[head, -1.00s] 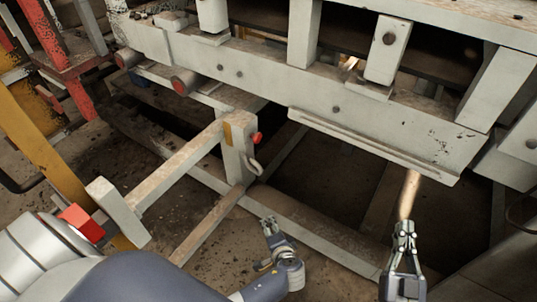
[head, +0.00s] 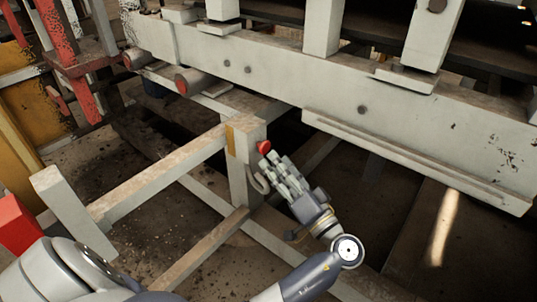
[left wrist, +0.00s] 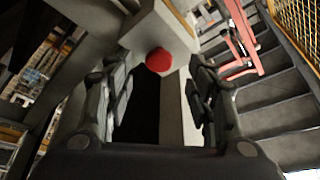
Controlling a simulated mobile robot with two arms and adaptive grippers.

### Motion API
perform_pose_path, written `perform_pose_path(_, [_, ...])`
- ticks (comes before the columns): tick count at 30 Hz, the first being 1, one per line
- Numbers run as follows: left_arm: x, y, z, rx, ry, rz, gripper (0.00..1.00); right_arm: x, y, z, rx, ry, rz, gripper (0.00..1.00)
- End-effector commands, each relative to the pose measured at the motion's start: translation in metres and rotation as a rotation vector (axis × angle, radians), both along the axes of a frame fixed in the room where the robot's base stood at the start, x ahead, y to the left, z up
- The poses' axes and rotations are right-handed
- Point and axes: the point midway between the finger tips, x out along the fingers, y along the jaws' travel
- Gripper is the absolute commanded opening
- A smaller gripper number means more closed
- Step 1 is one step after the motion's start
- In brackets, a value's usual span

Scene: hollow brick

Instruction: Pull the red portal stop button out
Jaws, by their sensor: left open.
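The red stop button (head: 264,147) is a small round knob on the side of a grey post (head: 243,165) with a yellow label. In the left wrist view the red button (left wrist: 159,60) lies ahead, between the spread fingers and a little above their middle. My left gripper (head: 273,160) is open and its fingertips are close to the button in the head view. In the left wrist view the gripper (left wrist: 157,82) shows both fingers apart with nothing held between them. I cannot tell whether a finger touches the button. My right gripper is out of view.
A large grey beam (head: 300,95) runs behind and above. Rails join the post at the left and below. A red box (head: 18,226) stands at the far left. Red steelwork (head: 75,70) is at the upper left.

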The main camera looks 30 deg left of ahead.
Motion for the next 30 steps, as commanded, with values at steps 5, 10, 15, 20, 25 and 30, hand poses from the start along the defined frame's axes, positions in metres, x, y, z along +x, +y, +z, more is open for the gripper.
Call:
perform_pose_path(5, [0.011, 0.028, 0.008, 0.001, 0.000, 0.000, 0.51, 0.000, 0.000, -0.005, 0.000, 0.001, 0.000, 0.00])
perform_pose_path(10, [0.016, 0.041, 0.011, 0.000, 0.002, -0.002, 0.51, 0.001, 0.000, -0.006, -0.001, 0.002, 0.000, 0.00])
perform_pose_path(15, [0.018, 0.045, 0.013, 0.000, 0.002, -0.002, 0.51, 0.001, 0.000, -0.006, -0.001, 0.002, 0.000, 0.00])
perform_pose_path(20, [0.018, 0.045, 0.013, 0.000, 0.003, -0.001, 0.51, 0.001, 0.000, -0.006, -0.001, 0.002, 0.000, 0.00])
perform_pose_path(25, [0.018, 0.045, 0.013, 0.000, 0.003, -0.002, 0.14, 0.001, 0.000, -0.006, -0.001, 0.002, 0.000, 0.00])
perform_pose_path(30, [0.018, 0.044, 0.012, 0.000, 0.003, -0.002, 0.00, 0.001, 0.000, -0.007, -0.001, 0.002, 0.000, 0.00])
